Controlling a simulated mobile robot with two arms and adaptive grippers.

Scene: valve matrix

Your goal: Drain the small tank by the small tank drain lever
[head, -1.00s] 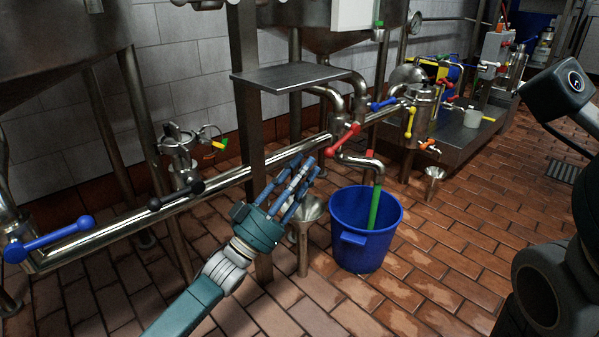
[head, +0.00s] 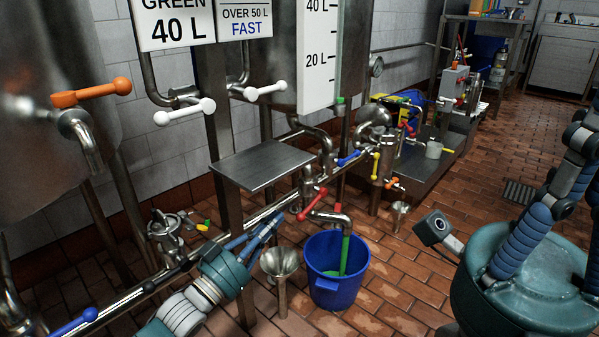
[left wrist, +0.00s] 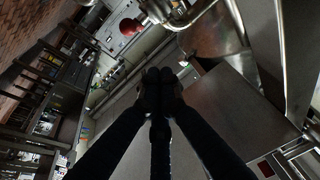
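The tank with a litre scale (head: 321,50) stands at the top. Below it a pipe ends in a spout above a blue bucket (head: 338,292). A red lever (head: 312,204) sits slanted on this pipe. No label shows which lever is the small tank drain. A green column (head: 345,252) runs from the spout into the bucket, where green shows inside. My left gripper (head: 276,222) is left of the red lever, apart from it, near a steel funnel. In the left wrist view its fingertips (left wrist: 160,76) meet with nothing seen between them. My right gripper is not visible.
White levers (head: 184,111), an orange lever (head: 90,92) and blue levers (head: 348,158) sit on other pipes. A steel shelf (head: 262,165) juts out above my left gripper. The steel funnel (head: 279,261) stands beside the bucket.

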